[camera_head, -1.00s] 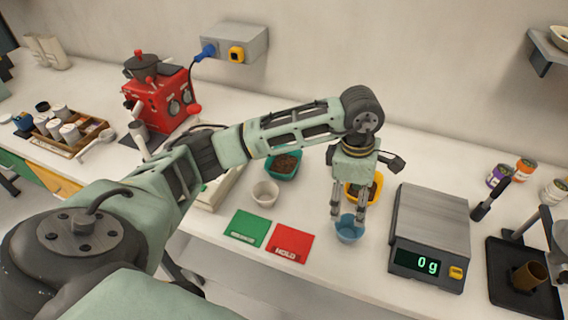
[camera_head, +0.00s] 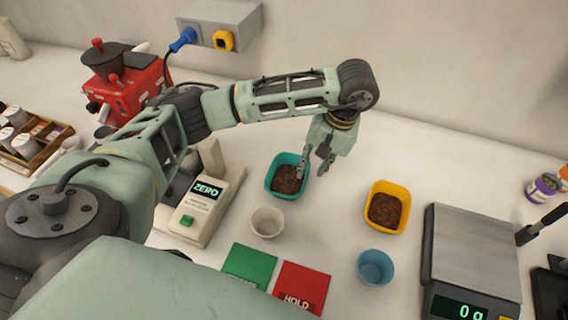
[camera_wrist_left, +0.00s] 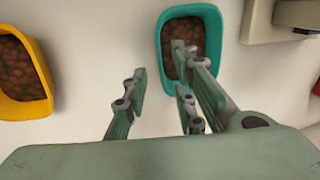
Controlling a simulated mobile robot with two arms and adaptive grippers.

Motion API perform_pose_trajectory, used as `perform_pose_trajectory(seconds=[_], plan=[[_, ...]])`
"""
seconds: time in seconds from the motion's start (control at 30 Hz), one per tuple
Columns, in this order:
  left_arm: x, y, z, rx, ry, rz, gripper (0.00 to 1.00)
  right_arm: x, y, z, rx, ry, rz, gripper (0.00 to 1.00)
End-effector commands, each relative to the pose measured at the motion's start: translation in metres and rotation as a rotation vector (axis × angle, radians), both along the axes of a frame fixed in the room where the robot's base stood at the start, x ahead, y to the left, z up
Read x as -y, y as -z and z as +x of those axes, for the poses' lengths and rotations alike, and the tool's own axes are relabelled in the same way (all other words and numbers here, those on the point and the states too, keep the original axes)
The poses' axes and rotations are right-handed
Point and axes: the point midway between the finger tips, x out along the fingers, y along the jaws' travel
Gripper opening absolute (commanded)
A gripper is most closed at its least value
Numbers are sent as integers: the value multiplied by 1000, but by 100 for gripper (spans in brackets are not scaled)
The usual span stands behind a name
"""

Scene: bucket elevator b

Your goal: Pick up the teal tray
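The teal tray (camera_head: 273,187) stands on the white counter with brown granules inside. In the left wrist view the teal tray (camera_wrist_left: 216,27) is at the top centre, just beyond the fingers. My left gripper (camera_head: 314,168) is open and empty at the tray's right side in the head view. In the wrist view the left gripper (camera_wrist_left: 158,100) shows its fingers spread, with one finger overlapping the tray's near part. I cannot tell whether it touches the tray. My right gripper is not in view.
A yellow tray (camera_head: 403,188) with brown granules stands to the right. A white cup (camera_head: 267,222), a blue cup (camera_head: 375,267), a green card (camera_head: 249,264), a red card (camera_head: 301,287), a ZERO device (camera_head: 207,211) and a scale (camera_head: 470,245) surround the area.

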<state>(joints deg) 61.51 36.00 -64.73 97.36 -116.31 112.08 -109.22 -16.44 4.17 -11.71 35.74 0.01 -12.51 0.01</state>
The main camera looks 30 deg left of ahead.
Motion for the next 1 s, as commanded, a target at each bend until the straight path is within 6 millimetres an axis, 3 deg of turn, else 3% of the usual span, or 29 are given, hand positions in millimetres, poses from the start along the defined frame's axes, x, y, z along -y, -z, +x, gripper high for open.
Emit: perform_pose_trajectory(seconds=[0.1, 0.23, 0.47, 0.63, 0.9, 1.0], plan=[[-3, 10, -2, -8, 9, 1, 25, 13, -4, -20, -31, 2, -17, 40], [-6, 23, -3, -7, 6, 1, 25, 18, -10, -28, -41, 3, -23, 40], [-16, 49, -4, -9, 4, 1, 25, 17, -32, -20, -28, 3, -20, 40], [-19, 70, -4, -6, 6, 0, 25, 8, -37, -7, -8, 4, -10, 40], [-20, 75, -3, -2, 7, 0, 25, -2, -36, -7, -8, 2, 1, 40], [-20, 75, -3, -2, 7, 0, 16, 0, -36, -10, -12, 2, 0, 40]])
